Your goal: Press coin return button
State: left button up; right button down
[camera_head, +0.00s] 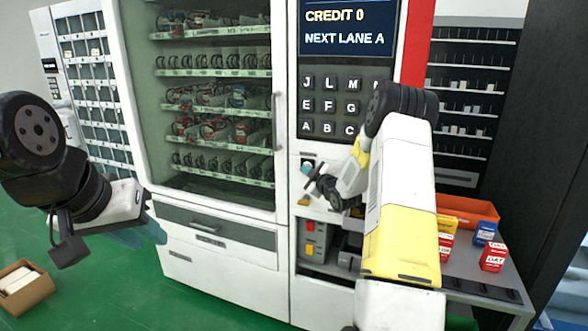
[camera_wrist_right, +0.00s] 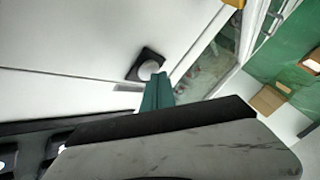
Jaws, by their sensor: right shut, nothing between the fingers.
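The coin return button looks like the round white button in a black square plate (camera_wrist_right: 149,67) on the white machine front in the right wrist view. In the head view it seems to be the small pale round spot (camera_head: 307,167) below the keypad, partly covered by my right gripper. My right gripper (camera_head: 316,180) is shut and empty. Its teal fingers (camera_wrist_right: 159,88) end right beside the button's lower right edge in the wrist view; I cannot tell whether they touch it. My left gripper (camera_head: 145,234) is at the left, away from the button; its fingers are partly hidden.
The vending machine (camera_head: 283,110) has a keypad (camera_head: 335,105) and a display (camera_head: 347,28) reading "CREDIT 0" and "NEXT LANE A". A side table with small boxes (camera_head: 493,257) and an orange bin (camera_head: 466,210) stands at right. A cardboard box (camera_head: 25,290) sits on the green floor.

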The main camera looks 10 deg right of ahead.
jog(key=shift+s, duration=0.15)
jog(key=shift+s+a, duration=0.45)
jog(key=shift+s, duration=0.15)
jog(key=s+a, duration=0.1)
jog(key=s, duration=0.1)
jog(key=s+a, duration=0.1)
jog(key=s, duration=0.1)
jog(key=shift+a, duration=0.4)
